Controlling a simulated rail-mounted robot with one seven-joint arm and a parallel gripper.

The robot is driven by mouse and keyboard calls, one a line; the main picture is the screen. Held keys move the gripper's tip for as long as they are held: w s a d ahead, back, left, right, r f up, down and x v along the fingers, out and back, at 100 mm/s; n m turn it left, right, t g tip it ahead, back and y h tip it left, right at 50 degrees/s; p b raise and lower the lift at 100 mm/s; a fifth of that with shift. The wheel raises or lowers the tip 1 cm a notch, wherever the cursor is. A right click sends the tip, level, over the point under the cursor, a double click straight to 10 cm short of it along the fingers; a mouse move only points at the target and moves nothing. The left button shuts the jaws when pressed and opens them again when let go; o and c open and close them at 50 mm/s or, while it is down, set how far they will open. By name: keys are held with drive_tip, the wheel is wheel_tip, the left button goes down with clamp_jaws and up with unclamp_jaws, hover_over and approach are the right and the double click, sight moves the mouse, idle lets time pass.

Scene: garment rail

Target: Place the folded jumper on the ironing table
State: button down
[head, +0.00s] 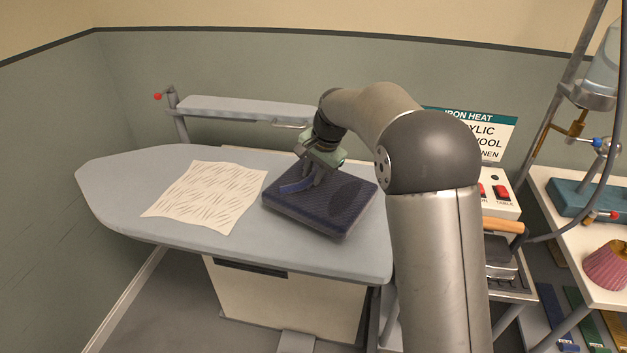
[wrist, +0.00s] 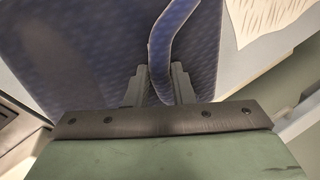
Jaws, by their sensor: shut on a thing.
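The folded jumper (head: 322,203) is a dark navy, flat, boxy bundle at the right part of the ironing table (head: 120,195), which is pale grey-blue and tapers to the left. A lighter blue strap-like fold stands up from the jumper's top. My gripper (head: 308,180) is over the jumper and shut on this fold. In the wrist view the fold (wrist: 168,50) runs between the two fingers (wrist: 158,85), with the jumper's patterned top (wrist: 60,50) beneath. Whether the jumper's underside touches the table I cannot tell.
A cream cloth with dark marks (head: 205,196) lies left of the jumper on the table. A narrow sleeve board (head: 250,108) stands behind. An iron (head: 500,258) with a wooden handle sits at right, below a switch box (head: 497,196). The table's left end is bare.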

sight(325, 191)
drive_tip(key=shift+f, duration=1.4)
drive_tip(key=shift+f, duration=0.15)
drive_tip(key=c, duration=1.2)
unclamp_jaws()
drive_tip(key=shift+c, duration=0.2)
drive_tip(key=v, duration=1.2)
drive_tip(key=s+d+f+n+h, duration=0.1)
drive_tip(key=s+d, duration=0.4)
drive_tip(key=s, duration=0.7)
drive_tip(key=s+d+f+n+g+h, duration=0.1)
drive_tip(key=s+d+f+n, duration=0.2)
drive_tip(key=s, duration=0.9)
drive_tip(key=s+d+f+n, duration=0.2)
drive_tip(key=s+d+f, duration=0.4)
drive_tip(key=s, duration=0.5)
drive_tip(key=shift+s+d+n+h+b, duration=0.3)
drive_tip(key=shift+s+d+h+b, duration=0.1)
drive_tip(key=shift+d, duration=0.5)
drive_tip(key=shift+f, duration=0.1)
